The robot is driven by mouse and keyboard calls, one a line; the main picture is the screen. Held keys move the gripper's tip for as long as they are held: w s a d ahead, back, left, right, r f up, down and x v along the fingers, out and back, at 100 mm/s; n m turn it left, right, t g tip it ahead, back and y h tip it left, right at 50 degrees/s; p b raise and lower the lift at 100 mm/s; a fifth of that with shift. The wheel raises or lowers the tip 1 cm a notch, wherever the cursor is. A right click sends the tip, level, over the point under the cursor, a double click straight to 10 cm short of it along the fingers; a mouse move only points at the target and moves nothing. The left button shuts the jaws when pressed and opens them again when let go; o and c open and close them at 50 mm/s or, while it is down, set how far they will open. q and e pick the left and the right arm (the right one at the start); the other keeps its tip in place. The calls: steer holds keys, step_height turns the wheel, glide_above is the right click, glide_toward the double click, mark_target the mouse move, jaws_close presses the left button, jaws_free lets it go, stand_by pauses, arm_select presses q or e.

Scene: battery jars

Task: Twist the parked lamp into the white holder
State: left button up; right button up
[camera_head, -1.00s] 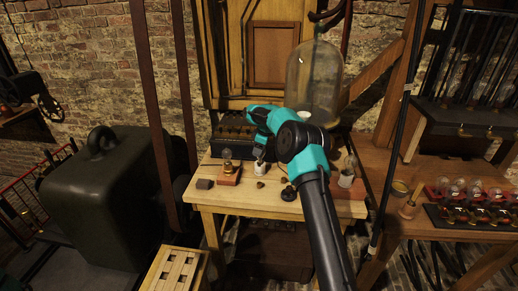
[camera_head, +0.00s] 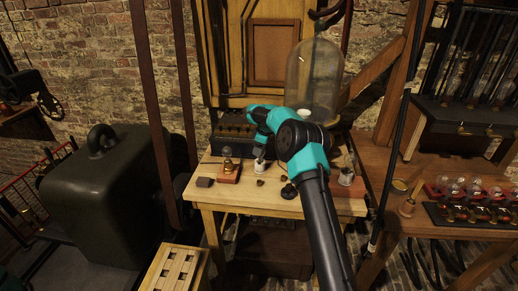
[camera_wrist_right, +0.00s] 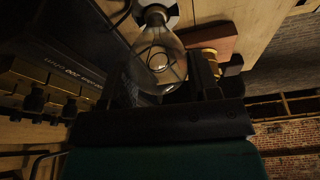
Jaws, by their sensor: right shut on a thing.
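My right gripper (camera_head: 259,154) is over the wooden table, just above a small white holder (camera_head: 259,165). In the right wrist view, the clear glass lamp (camera_wrist_right: 158,62) lies between the dark fingers of my right gripper (camera_wrist_right: 165,88), which is shut on it. The lamp's neck end meets the white holder (camera_wrist_right: 172,12); how far it is seated cannot be told. My left gripper is not in view.
A red-brown block with a small lamp (camera_head: 229,173) stands left of the gripper, beside a dark block (camera_head: 205,182). A dark slotted box (camera_head: 228,136) and a glass dome (camera_head: 313,80) stand behind. Small dark pieces lie near the front of the table (camera_head: 235,198).

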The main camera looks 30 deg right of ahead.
steer(key=m, duration=0.4)
steer(key=shift+t+h, duration=0.3)
steer(key=shift+h, duration=0.1)
steer(key=shift+d+m+h, duration=0.1)
steer(key=shift+m+h, duration=0.3)
steer(key=shift+m, duration=0.8)
steer(key=shift+m, duration=0.3)
steer(key=shift+m+h, duration=0.3)
steer(key=shift+m, duration=0.7)
steer(key=shift+d+m+h, duration=0.1)
steer(key=shift+m+h, duration=0.4)
steer(key=shift+m, duration=1.4)
